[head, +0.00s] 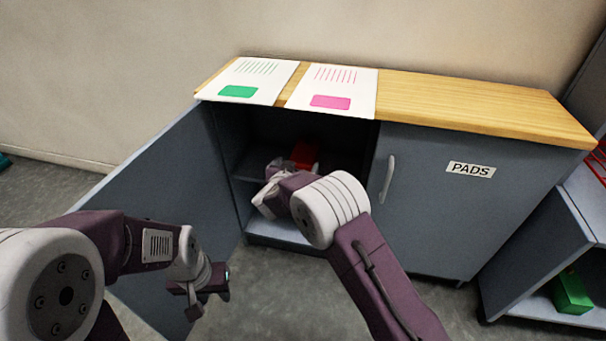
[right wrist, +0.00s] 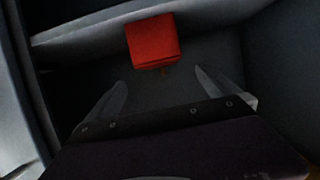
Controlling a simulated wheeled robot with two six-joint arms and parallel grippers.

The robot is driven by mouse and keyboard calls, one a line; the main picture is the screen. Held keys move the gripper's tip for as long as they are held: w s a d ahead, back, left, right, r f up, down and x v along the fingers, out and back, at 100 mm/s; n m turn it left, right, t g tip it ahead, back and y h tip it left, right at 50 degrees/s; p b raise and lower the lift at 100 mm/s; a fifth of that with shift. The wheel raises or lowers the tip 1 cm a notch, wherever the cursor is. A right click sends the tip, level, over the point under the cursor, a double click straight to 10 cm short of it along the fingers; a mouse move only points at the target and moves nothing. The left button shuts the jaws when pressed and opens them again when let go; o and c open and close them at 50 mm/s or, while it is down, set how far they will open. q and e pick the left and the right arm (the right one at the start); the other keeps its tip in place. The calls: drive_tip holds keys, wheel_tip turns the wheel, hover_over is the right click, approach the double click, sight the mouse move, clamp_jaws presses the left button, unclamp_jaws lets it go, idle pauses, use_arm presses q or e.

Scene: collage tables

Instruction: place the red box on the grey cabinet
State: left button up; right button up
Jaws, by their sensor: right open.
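The red box (head: 304,155) is inside the open left part of the grey cabinet (head: 430,190), apparently on its inner shelf. In the right wrist view the box (right wrist: 152,40) lies ahead of my right gripper (right wrist: 160,84), whose fingers are spread with nothing between them. In the head view my right gripper (head: 268,185) reaches into the cabinet opening, and the forearm hides part of the interior. My left gripper (head: 207,287) is low in front of the open door, away from the box; its jaw state is unclear.
The open cabinet door (head: 165,205) swings out to the left. Two printed sheets (head: 250,80) (head: 333,90) lie on the wooden top (head: 470,105), whose right part is bare. A closed door bears a PADS label (head: 471,170). A green box (head: 572,292) sits in a unit at right.

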drive_tip(key=s+d+f+n+g+y, duration=0.1)
drive_tip(key=s+d+g, duration=0.3)
drive_tip(key=s, duration=0.8)
drive_tip(key=s+d+f+n+g+y, duration=0.1)
drive_tip(key=s+d+f+g+y, duration=0.1)
drive_tip(key=s, duration=1)
drive_tip(key=s+d+f+n+g+y, duration=0.1)
drive_tip(key=s+d+f+g, duration=0.2)
drive_tip(key=s, duration=0.9)
drive_tip(key=d+g, duration=0.3)
drive_tip(key=d, duration=0.2)
drive_tip(key=shift+s+d+y, duration=0.3)
drive_tip(key=shift+d, duration=0.05)
